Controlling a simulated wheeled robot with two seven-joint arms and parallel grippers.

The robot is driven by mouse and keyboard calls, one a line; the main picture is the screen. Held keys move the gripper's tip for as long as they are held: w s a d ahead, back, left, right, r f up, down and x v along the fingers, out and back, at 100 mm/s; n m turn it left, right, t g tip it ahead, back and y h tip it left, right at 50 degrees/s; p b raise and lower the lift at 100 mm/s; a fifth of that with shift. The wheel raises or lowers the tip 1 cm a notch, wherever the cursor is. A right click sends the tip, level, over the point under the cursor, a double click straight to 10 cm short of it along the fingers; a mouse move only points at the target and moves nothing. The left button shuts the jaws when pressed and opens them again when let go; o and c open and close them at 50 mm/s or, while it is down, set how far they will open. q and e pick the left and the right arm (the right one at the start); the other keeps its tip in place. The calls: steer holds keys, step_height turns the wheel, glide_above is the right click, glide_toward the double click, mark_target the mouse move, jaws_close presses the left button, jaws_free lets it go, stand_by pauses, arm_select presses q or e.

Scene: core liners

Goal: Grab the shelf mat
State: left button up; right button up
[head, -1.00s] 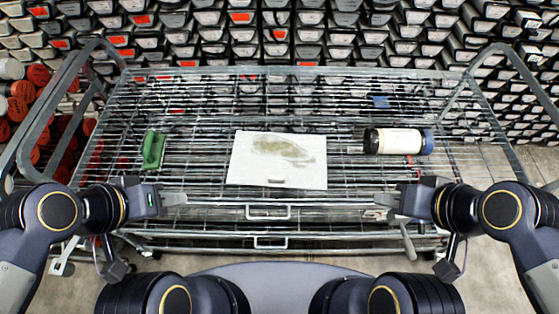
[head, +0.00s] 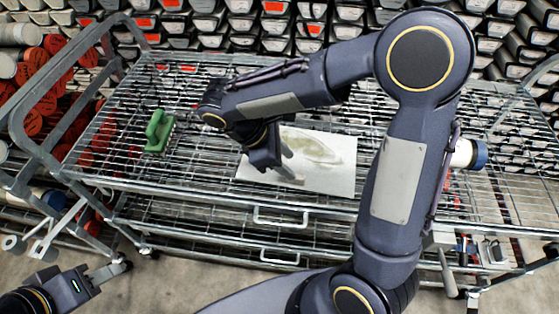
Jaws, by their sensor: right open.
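The shelf mat appears to be the flat white sheet (head: 335,178) with a greenish-grey patch, lying on the wire shelf of the metal cart. My right arm reaches across the middle of the view, and its right gripper (head: 288,172) points down over the left part of the sheet. The right gripper is open; whether its fingertips touch the sheet I cannot tell. The arm and gripper hide part of the sheet's upper left. My left gripper (head: 112,270) is at the lower left, off the cart's front left corner and away from the sheet; its jaw gap is unclear.
A green brush-like object (head: 159,131) lies on the shelf left of the sheet. The cart's raised side rail (head: 75,60) stands at left.

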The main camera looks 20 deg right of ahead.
mark_target(302, 177)
steer(key=x, duration=0.7)
steer(key=shift+f, duration=0.35)
jaws_close()
